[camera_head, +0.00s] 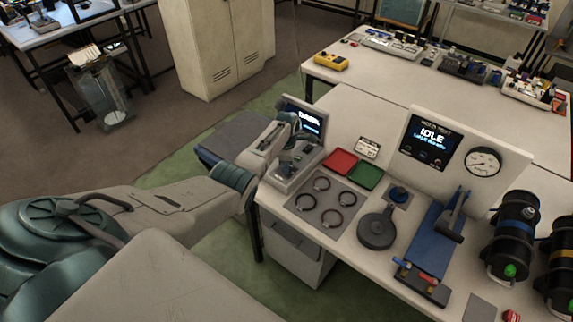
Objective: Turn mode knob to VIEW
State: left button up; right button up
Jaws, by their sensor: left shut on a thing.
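A small grey instrument (307,158) with a tilted lit screen (309,122) stands at the near left corner of the workbench. The word on its screen is partly covered and too small to read surely. My left arm reaches in from the left, and my left gripper (288,166) points down over the instrument's control face. It is shut on the mode knob, which is mostly hidden by the fingers, so its setting cannot be read. My right gripper is not in view.
Red (341,162) and green (366,175) trays sit right of the instrument. A grey mat (326,228) with several rings lies in front. A panel reading IDLE (427,138) with a gauge (483,162), a blue clamp fixture (430,250) and black cylinders (512,238) stand further right.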

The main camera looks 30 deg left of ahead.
pick_arm(q)
jog(key=o, duration=1)
jog(key=shift+r, duration=0.6)
notch_tip(320, 180, up, 10)
jog(key=b, duration=0.2)
jog(key=shift+f+b, duration=0.2)
jog(key=shift+b, duration=0.1)
jog(key=shift+f, duration=0.1)
